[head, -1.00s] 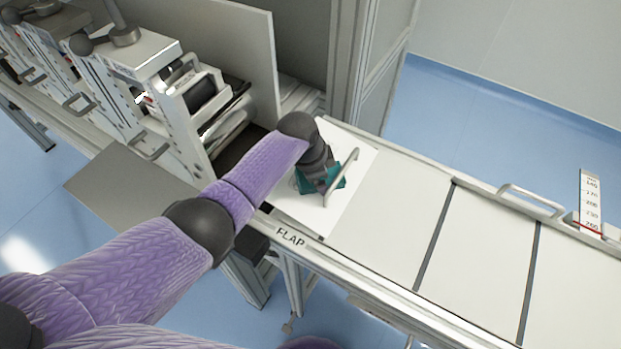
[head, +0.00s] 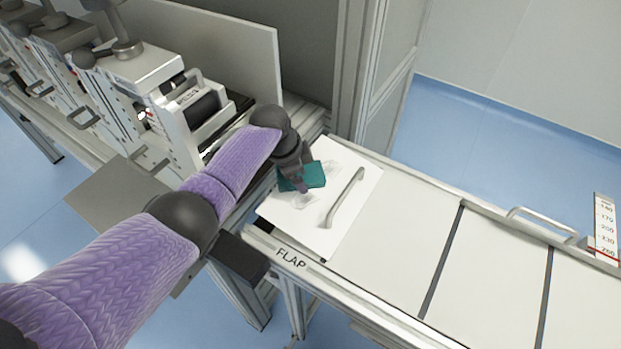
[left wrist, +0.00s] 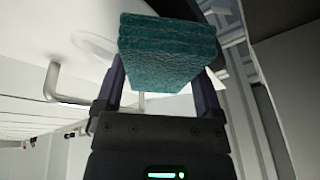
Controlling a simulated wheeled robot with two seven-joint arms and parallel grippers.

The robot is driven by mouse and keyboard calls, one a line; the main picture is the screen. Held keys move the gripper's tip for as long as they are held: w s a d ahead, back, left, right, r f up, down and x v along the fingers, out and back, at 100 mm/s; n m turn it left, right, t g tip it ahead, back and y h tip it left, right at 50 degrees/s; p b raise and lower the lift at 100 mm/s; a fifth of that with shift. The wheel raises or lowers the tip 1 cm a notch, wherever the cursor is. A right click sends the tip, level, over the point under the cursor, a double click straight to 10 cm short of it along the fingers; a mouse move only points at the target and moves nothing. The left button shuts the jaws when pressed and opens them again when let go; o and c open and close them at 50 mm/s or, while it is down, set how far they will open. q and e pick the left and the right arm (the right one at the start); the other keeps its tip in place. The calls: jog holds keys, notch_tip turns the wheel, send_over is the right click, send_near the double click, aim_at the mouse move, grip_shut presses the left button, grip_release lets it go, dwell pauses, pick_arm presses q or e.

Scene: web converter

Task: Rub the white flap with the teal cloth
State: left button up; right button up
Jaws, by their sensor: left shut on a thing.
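The white flap (head: 318,228) is a flat panel with a metal bar handle (head: 345,198), beside the word FLAP on the frame. Faint grey smudges (head: 304,201) show on its surface. The teal cloth (head: 316,175) is a folded pad over the flap's left part, left of the handle. My left gripper (head: 300,183) is shut on the cloth. In the left wrist view the cloth (left wrist: 168,55) sits between the two fingers (left wrist: 160,88), with the white flap surface beyond it. I cannot tell whether the cloth touches the flap. My right gripper is not in view.
A machine with a black roller (head: 204,108) stands left of the flap. A tall grey panel (head: 240,60) rises behind it. White conveyor plates (head: 400,235) run to the right, with a rail handle (head: 540,222) and a numbered scale (head: 605,228).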

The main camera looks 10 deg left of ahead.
aim_at(319, 175)
pick_arm(q)
jog(key=b, duration=0.1)
jog(key=w+b, duration=0.1)
jog(key=b, duration=0.1)
jog(key=shift+w+d+f, duration=0.3)
jog(key=shift+d+f, duration=0.05)
jog(key=shift+f, duration=0.05)
jog(key=shift+w+r+b, duration=0.1)
jog(key=shift+r+b, duration=0.1)
jog(key=shift+b, duration=0.2)
jog(key=shift+d+r+p, duration=0.1)
jog(key=shift+d+p, duration=0.2)
jog(key=shift+p, duration=0.05)
jog(key=d, duration=0.1)
jog(key=s+d+p, duration=0.1)
jog(key=d, duration=0.1)
jog(key=shift+f, duration=0.2)
jog(key=shift+s+d+f+p, duration=0.1)
jog(key=shift+s+d+p, duration=0.15)
jog(key=shift+d, duration=0.3)
jog(key=shift+s+d+f+p, duration=0.1)
jog(key=shift+s+d+p, duration=0.1)
jog(key=shift+d, duration=0.3)
jog(key=shift+s+d+f+p, duration=0.1)
jog(key=shift+s+d+p, duration=0.15)
jog(key=shift+d, duration=0.3)
